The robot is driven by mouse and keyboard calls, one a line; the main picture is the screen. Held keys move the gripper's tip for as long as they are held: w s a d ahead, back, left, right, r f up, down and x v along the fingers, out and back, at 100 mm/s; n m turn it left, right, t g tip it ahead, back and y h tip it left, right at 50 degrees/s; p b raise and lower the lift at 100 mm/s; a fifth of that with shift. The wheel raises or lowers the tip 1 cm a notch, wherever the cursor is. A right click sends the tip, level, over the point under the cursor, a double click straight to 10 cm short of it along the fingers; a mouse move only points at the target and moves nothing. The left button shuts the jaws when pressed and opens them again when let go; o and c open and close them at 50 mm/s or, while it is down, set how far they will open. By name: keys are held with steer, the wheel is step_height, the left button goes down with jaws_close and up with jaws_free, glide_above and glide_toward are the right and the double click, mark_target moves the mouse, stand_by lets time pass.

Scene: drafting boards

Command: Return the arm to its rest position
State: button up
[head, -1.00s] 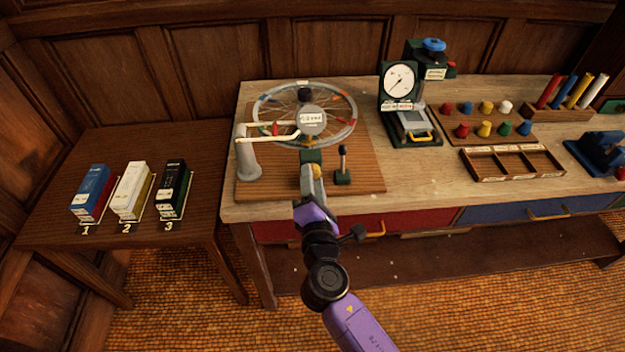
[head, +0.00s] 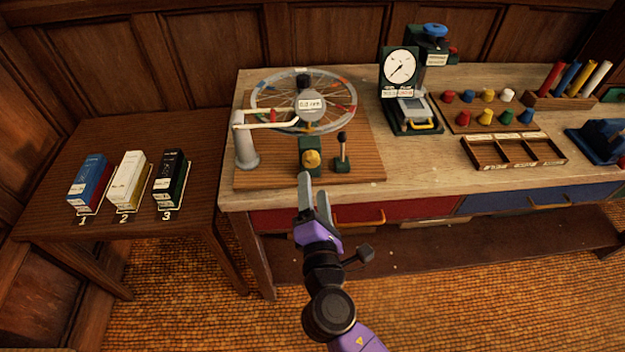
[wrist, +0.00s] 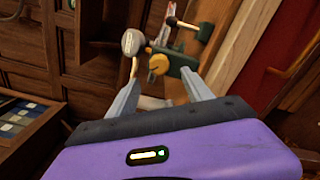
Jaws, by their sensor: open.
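My gripper (head: 314,190) is purple with grey fingers. It is open and empty, at the front edge of the workbench, just in front of a green block with a yellow knob (head: 312,158). In the wrist view the two fingers (wrist: 160,92) are spread apart, and the yellow knob (wrist: 159,63) shows beyond them with a gap. The green block stands on a wooden board (head: 368,165) below a spoked wheel (head: 262,104) with coloured marks. A small black-tipped lever (head: 342,155) stands right of the knob.
A grey post with a pale arm (head: 246,148) stands left of the wheel. A dial gauge (head: 400,70), coloured pegs (head: 487,117) and an empty divided tray (head: 485,155) are on the workbench's right. A side table (head: 195,225) at left holds three boxes. Floor in front is open.

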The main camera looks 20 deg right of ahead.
steer(key=shift+s+a, duration=0.2)
steer(key=shift+s, duration=0.3)
steer(key=s+a+m+y, duration=0.5)
steer(key=s+m+y, duration=0.2)
steer(key=s+m, duration=0.3)
steer(key=s+d+r+m+g, duration=0.1)
steer(key=s+d+m, duration=0.3)
steer(key=s, duration=0.8)
steer(key=s+d+r+m+g+h, duration=0.1)
steer(key=s+d+m, duration=0.3)
steer(key=s, duration=0.9)
steer(key=shift+r+m, duration=0.2)
steer(key=shift+m, duration=1)
